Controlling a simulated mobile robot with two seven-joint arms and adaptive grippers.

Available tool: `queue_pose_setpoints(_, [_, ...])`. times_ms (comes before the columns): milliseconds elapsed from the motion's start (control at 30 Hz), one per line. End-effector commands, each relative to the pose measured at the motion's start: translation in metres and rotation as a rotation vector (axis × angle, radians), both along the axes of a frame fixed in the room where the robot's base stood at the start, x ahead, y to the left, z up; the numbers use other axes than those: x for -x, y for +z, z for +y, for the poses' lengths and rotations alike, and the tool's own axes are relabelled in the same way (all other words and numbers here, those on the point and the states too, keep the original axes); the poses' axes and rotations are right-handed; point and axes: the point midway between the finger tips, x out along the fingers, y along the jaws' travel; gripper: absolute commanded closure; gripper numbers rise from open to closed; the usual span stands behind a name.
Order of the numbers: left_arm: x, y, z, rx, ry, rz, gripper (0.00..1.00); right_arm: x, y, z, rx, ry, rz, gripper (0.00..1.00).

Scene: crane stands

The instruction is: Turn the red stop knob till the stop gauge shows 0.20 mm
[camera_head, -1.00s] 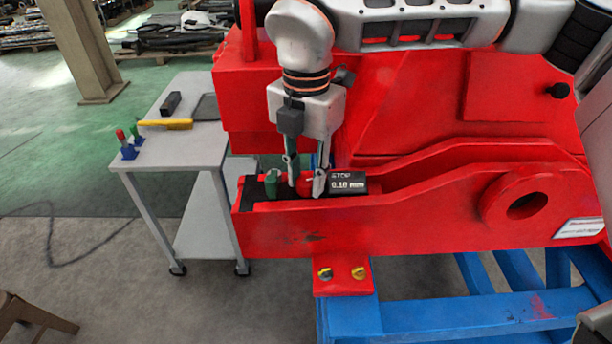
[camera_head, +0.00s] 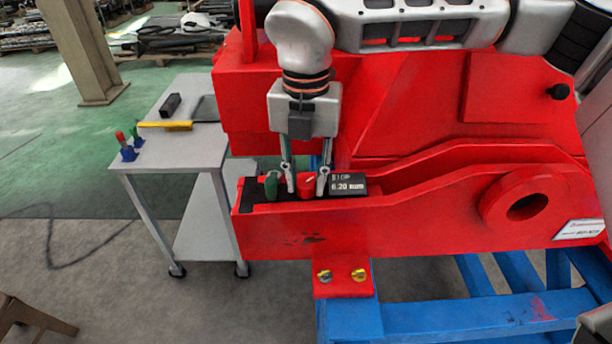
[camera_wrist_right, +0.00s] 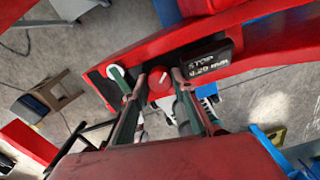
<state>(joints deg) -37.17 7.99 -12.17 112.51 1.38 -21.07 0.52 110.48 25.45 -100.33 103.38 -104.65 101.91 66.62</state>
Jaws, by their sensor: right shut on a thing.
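The red stop knob (camera_head: 306,181) sits in the channel of the red crane part. It also shows in the wrist view (camera_wrist_right: 159,80), with a white pointer line on its top. My right gripper (camera_head: 306,189) points down with one finger on each side of the knob and is shut on it. The stop gauge (camera_head: 347,185) is a black box just right of the knob. It reads STOP 0.20 mm, also in the wrist view (camera_wrist_right: 208,62). My left gripper is not in view.
A green knob (camera_head: 271,184) stands close to the left of my right gripper's fingers. A grey cart (camera_head: 185,152) at the left holds a yellow tool (camera_head: 165,125), a dark block (camera_head: 171,104) and small red and green items. The red channel walls run along both sides of the knob.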

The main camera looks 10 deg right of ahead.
Motion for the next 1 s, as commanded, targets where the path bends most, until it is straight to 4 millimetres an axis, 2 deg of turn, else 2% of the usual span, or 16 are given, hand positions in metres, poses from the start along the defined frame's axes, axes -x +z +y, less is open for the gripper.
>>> queue_pose_setpoints(167, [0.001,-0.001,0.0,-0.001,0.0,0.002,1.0,-0.001,0.002,0.0,-0.002,-0.002,-0.003,0.96])
queue_pose_setpoints(200, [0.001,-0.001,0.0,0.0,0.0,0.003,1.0,-0.001,0.002,0.0,-0.002,-0.002,-0.003,0.69])
queue_pose_setpoints(267, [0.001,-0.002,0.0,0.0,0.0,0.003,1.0,-0.001,0.002,0.0,-0.001,-0.002,-0.003,0.58])
queue_pose_setpoints(667, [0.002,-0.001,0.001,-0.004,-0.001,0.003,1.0,-0.001,0.003,0.0,0.0,-0.003,-0.001,0.58])
queue_pose_setpoints(767, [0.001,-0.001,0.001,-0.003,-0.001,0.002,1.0,-0.001,0.012,0.0,0.0,-0.003,-0.003,0.58])
queue_pose_setpoints(1000, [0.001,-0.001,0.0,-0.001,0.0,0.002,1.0,-0.002,0.047,0.0,-0.001,-0.004,-0.005,0.58])
